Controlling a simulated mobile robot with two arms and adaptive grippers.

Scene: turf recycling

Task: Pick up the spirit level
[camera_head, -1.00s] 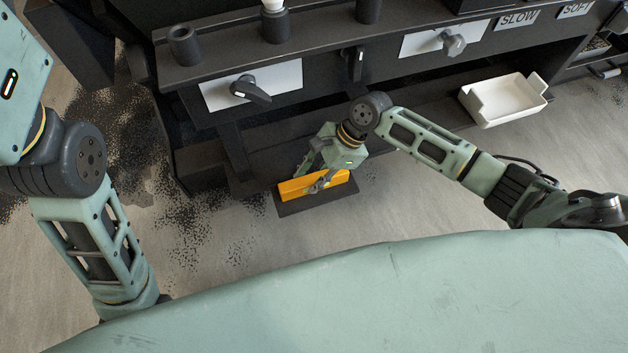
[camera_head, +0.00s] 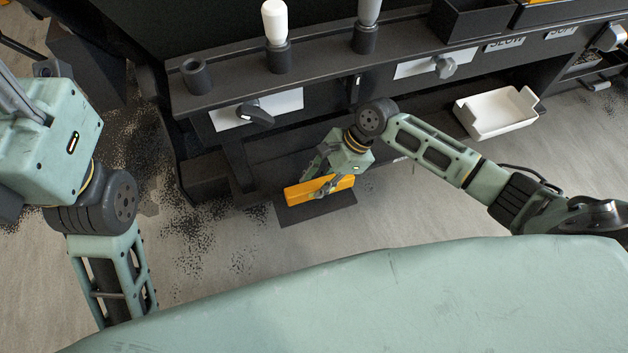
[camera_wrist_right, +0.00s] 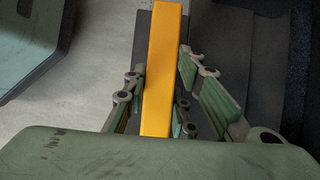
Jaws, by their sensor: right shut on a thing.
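The spirit level is an orange-yellow bar (camera_head: 305,192) in the head view, at the front of the dark machine near the floor. My right gripper (camera_head: 325,185) is shut on it around its middle. In the right wrist view the spirit level (camera_wrist_right: 163,60) runs lengthwise between the two fingers of the right gripper (camera_wrist_right: 160,100). A dark flat mat (camera_head: 320,210) shows under it; the bar appears slightly above the mat. My left arm is at the left of the head view; its fingertips are not clearly seen.
The dark machine (camera_head: 290,140) with knobs stands directly behind the spirit level. A white tray (camera_head: 495,112) sits to the right. A white-topped cylinder (camera_head: 275,22) stands in a holder on the ledge. The grey floor has dark granules at left; floor in front is clear.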

